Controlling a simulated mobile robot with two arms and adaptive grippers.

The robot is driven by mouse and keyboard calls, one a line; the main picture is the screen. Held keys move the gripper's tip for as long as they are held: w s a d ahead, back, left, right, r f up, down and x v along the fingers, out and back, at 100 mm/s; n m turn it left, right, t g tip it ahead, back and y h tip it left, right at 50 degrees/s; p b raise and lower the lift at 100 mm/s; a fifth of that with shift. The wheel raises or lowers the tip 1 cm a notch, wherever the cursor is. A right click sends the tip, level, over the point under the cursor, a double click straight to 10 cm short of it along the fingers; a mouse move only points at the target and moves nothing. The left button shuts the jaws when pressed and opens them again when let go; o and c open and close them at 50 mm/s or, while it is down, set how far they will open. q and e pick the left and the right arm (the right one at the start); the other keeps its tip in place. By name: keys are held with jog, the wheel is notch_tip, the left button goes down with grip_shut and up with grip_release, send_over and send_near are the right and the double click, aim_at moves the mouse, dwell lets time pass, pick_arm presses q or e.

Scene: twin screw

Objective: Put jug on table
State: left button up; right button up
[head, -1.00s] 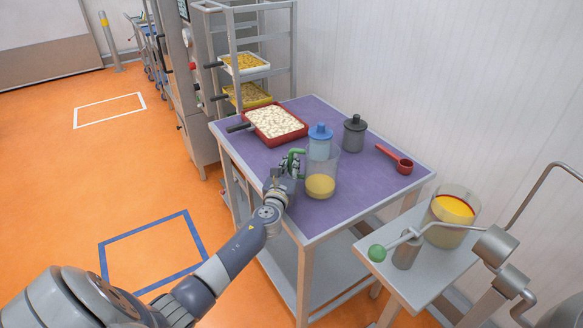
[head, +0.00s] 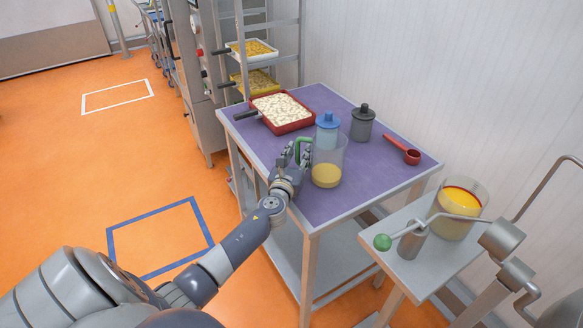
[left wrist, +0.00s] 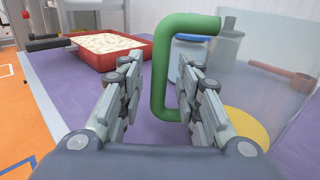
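The jug (head: 327,168) is clear, with a green handle and some yellow content at its bottom. It stands upright on the purple-topped table (head: 330,205), near the front edge. My left gripper (head: 295,156) is at the handle side of the jug. In the left wrist view its two fingers (left wrist: 162,82) are spread apart, and the green handle (left wrist: 160,70) shows between them, nearer the right finger. I cannot tell whether that finger touches the handle. The jug wall (left wrist: 275,85) shows to the right. My right gripper is not in view.
A blue-lidded container (head: 327,130) stands close behind the jug, and a grey lidded container (head: 362,122) beside it. A red tray (head: 283,126) and a red scoop (head: 402,150) are also on the table. A side stand (head: 440,262) holds another yellow-filled jug (head: 458,208).

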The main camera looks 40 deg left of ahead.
pick_arm(q)
jog(key=v, duration=1.1)
